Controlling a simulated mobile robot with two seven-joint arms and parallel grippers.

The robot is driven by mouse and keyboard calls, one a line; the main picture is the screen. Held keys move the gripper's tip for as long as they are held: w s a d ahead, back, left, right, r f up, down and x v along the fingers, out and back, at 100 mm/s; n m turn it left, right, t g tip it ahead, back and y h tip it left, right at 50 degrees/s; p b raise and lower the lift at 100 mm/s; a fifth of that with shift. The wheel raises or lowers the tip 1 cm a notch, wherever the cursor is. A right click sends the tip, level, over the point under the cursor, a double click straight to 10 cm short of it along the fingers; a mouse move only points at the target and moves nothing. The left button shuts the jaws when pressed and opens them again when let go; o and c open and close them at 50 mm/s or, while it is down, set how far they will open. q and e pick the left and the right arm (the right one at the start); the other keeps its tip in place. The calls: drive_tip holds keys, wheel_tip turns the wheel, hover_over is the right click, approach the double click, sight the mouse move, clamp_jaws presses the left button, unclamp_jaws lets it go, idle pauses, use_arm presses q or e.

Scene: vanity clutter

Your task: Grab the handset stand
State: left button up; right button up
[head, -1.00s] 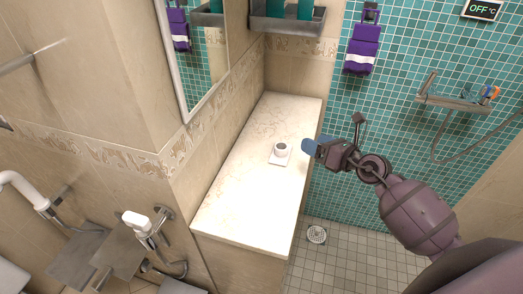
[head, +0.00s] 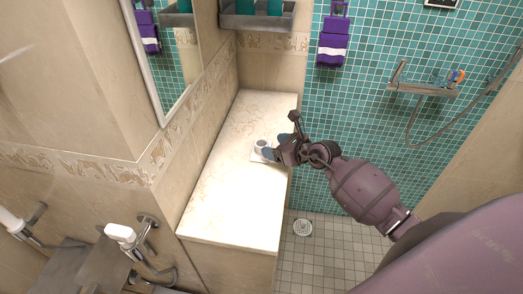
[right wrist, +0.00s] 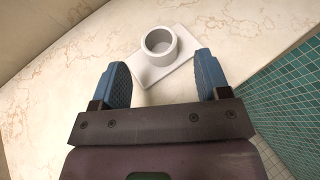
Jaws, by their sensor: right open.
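The handset stand (head: 259,145) is a small white round cup on a flat rectangular base, upright on the marble counter. In the right wrist view the stand (right wrist: 160,45) lies just ahead of my fingertips, its cup centred between them and its base reaching toward the left finger. My right gripper (head: 272,147) is open, its blue fingers apart with nothing gripped; the gripper (right wrist: 160,75) also shows in the right wrist view. In the head view it partly covers the stand's right side. My left gripper is not in view.
The marble counter (head: 222,190) is otherwise bare. A mirror (head: 178,60) and tiled wall border its left side. A grey shelf (head: 257,22) hangs at its far end.

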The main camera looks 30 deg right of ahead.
sight(257, 143)
drive_tip(key=shift+x, duration=2.3)
drive_tip(key=shift+s+f, duration=0.1)
drive_tip(key=c, duration=1.1)
drive_tip(key=shift+c, duration=0.7)
